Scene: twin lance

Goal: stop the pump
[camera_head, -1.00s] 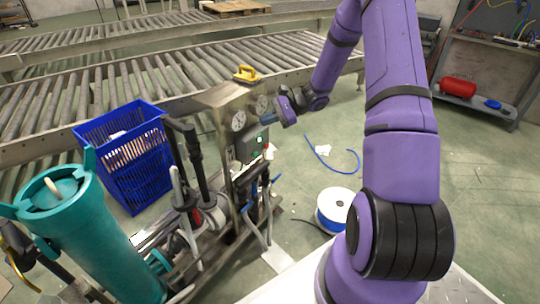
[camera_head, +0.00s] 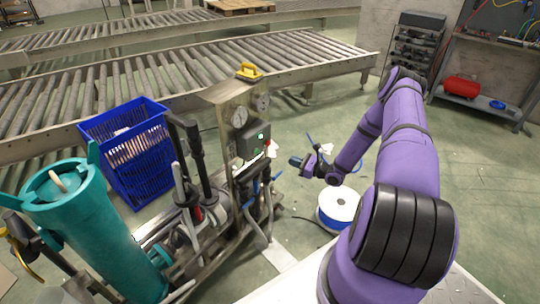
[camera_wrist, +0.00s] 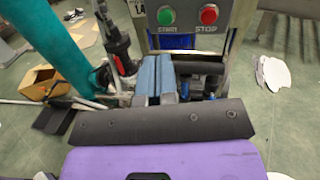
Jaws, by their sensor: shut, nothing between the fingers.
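In the wrist view the control box (camera_wrist: 187,14) is at the top edge, with a green START button (camera_wrist: 166,16) on the left and a red STOP button (camera_wrist: 209,14) on the right. My gripper (camera_head: 295,161) is to the right of the box and a little lower, apart from it. In the wrist view my gripper (camera_wrist: 157,60) is shut and empty, its blue-grey fingers below the buttons.
Pressure gauges (camera_head: 239,116) are above the box, and a yellow-handled item (camera_head: 248,72) is on top of the panel. A teal cylinder (camera_head: 90,225) and a blue crate (camera_head: 138,165) are on the left. A cable spool (camera_head: 338,206) is on the floor below my arm.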

